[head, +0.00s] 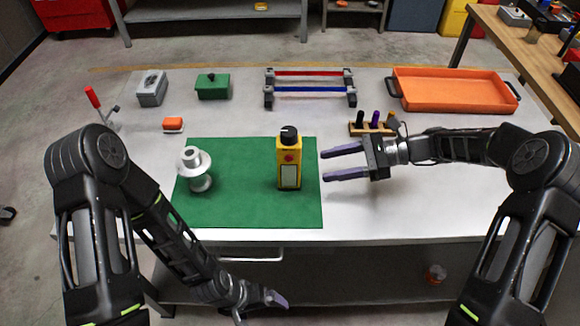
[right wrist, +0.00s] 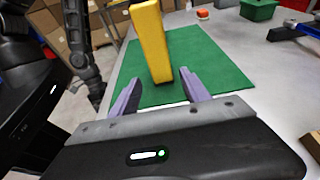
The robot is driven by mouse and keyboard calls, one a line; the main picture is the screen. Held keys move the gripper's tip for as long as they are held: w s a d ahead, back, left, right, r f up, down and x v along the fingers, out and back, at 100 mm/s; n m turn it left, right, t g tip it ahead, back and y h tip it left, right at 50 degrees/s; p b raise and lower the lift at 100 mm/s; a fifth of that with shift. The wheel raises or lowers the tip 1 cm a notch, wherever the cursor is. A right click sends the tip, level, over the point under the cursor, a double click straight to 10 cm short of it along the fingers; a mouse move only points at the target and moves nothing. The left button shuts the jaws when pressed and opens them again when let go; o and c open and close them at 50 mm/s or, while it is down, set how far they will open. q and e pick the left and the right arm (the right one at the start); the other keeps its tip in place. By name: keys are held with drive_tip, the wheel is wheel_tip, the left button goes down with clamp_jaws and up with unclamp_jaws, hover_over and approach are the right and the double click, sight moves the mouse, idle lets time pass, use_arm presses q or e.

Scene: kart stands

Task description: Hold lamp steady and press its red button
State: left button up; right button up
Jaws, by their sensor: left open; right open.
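The yellow lamp (head: 289,160) stands upright on the green mat (head: 250,210), with a black knob on top, a red button (head: 289,157) on its front and a pale panel below. My right gripper (head: 325,164) is open and empty just right of the lamp, its fingers pointing at the lamp's side. In the right wrist view the lamp (right wrist: 151,40) stands ahead, beyond the open fingertips; the button is hidden there. My left gripper (head: 276,300) is low in front of the table's front edge, away from the lamp, open and empty.
A grey-white flanged part (head: 194,168) stands on the mat left of the lamp. Behind are an orange block (head: 173,125), a green box (head: 213,87), a rack with red and blue bars (head: 310,89), a wooden holder (head: 372,129) and an orange tray (head: 452,92).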

sight(294, 175)
drive_tip(key=shift+f, duration=0.55)
use_arm(q)
drive_tip(key=shift+f, duration=0.5)
use_arm(e)
drive_tip(key=shift+a, duration=0.1)
use_arm(q)
drive_tip(key=shift+w+f+b, duration=0.1)
drive_tip(key=shift+f+b, duration=1.05)
drive_tip(key=shift+b, duration=0.2)
use_arm(e)
drive_tip(key=shift+x, duration=4.9)
drive_tip(key=c, duration=1.1)
use_arm(q)
clamp_jaws()
